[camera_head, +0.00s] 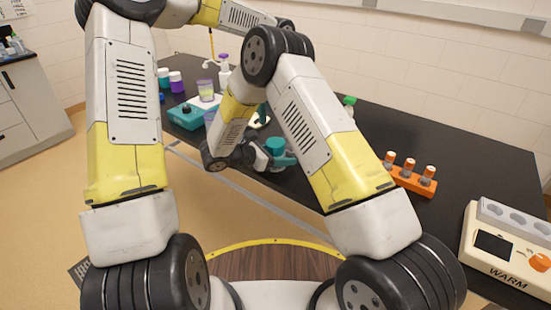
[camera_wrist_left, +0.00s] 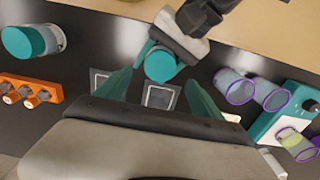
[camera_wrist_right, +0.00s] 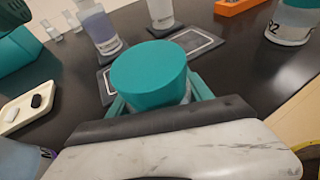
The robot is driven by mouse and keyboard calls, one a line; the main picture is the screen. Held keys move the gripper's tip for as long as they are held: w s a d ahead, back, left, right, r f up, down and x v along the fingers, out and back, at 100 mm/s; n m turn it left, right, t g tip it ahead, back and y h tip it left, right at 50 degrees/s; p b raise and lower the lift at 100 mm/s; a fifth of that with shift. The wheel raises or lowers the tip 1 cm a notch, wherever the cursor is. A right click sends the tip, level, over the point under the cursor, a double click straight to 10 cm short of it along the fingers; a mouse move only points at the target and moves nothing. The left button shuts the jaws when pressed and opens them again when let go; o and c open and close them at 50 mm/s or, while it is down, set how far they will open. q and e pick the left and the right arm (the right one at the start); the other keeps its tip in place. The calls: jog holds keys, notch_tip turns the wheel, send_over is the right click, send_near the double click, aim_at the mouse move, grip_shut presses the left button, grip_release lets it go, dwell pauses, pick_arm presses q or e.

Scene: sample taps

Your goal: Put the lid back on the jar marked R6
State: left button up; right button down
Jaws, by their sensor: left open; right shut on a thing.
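My right gripper (camera_head: 280,160) is shut on a pale jar (camera_wrist_right: 188,92) with a teal lid (camera_wrist_right: 150,72) on top. The lid also shows in the head view (camera_head: 275,145) and the left wrist view (camera_wrist_left: 160,65). I cannot read a label on the held jar; its front is hidden. My left gripper (camera_wrist_left: 158,88) is open and empty, its fingers apart over dark outlined mats (camera_wrist_left: 160,97), on the far side of the held jar. In the head view it is largely hidden behind my right arm. No R6 mark is readable.
A teal-lidded jar ending in 2 (camera_wrist_right: 290,22), an orange vial rack (camera_head: 412,178) and a warmer (camera_head: 510,245) stand to the right. Purple-rimmed jars (camera_wrist_left: 232,86) and a teal device (camera_head: 186,116) stand left. A small tray (camera_wrist_right: 28,106) lies near the held jar.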

aim_at(275, 142)
pick_arm(q)
notch_tip(275, 142, down, 7)
jog(key=shift+r, duration=0.2)
jog(key=shift+c, duration=0.5)
jog(key=c, duration=1.4)
jog(key=m, duration=0.4)
jog(key=shift+c, duration=0.3)
jog(key=m, duration=0.5)
jog(key=shift+m, duration=0.3)
jog(key=o, duration=1.6)
jog(key=shift+c, duration=0.2)
